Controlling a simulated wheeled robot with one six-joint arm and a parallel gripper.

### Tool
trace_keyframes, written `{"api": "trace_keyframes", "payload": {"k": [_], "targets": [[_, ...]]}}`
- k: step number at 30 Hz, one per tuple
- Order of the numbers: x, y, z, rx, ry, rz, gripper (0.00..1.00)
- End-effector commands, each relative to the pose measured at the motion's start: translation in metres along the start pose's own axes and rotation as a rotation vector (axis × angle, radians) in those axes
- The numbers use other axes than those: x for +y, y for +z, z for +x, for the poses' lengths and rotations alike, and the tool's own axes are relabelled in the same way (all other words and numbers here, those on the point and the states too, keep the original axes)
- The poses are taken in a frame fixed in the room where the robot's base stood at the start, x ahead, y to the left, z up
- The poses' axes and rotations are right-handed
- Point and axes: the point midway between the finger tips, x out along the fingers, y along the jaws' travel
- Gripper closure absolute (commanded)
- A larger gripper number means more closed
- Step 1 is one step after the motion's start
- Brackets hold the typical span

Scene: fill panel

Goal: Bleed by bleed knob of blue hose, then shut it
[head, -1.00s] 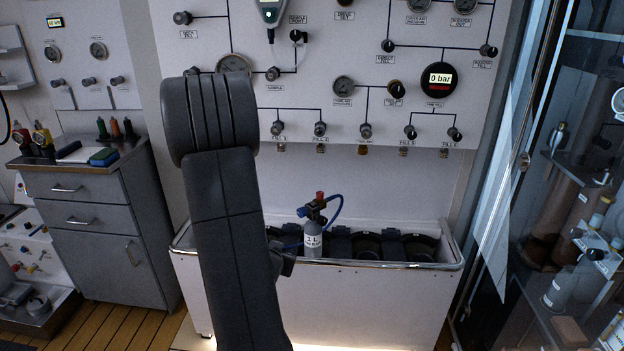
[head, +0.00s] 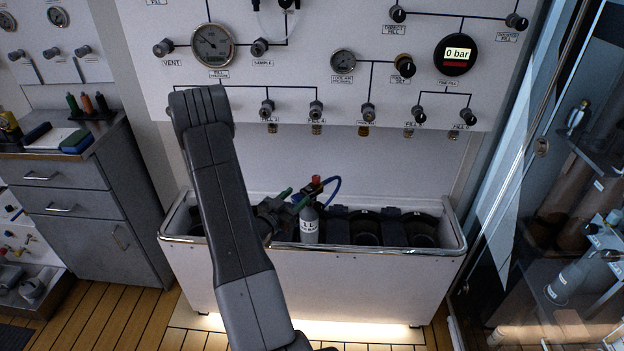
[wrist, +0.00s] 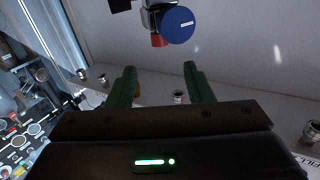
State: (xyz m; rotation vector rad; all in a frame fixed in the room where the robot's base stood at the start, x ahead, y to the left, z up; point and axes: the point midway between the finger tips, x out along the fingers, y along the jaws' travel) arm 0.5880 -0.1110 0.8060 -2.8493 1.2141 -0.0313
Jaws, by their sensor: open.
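A small grey labelled cylinder (head: 309,228) stands upright in the white trough, topped by a dark valve with a red cap (head: 316,180). The blue hose (head: 334,184) loops from the valve to the right. In the wrist view, a round blue knob with a white mark (wrist: 179,25) and a red part (wrist: 158,40) show at the top, beyond the fingertips. My gripper (head: 292,198) is just left of the valve in the head view. Its green fingers (wrist: 158,75) are apart with nothing between them.
The white trough (head: 360,262) has a metal rim and dark round holders (head: 420,232) right of the cylinder. The panel above has gauges, knobs and a 0 bar display (head: 458,54). A glass door (head: 520,150) stands at right, a grey drawer cabinet (head: 75,205) at left.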

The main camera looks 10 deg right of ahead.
Motion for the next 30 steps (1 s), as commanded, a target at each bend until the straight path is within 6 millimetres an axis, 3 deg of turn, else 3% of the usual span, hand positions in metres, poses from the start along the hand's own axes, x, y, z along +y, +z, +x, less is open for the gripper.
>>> {"api": "trace_keyframes", "payload": {"k": [6,13,18,26,27,30], "targets": [[0.001,-0.002,0.049,0.0,0.002,0.001,0.53],[0.0,-0.001,0.084,-0.001,0.001,0.0,0.53],[0.0,0.0,0.095,-0.001,-0.001,0.0,0.53],[0.0,0.0,0.096,-0.001,-0.002,0.0,0.53],[0.0,0.0,0.096,-0.001,-0.002,0.0,0.55],[0.0,0.0,0.096,-0.001,-0.002,0.0,0.75]]}}
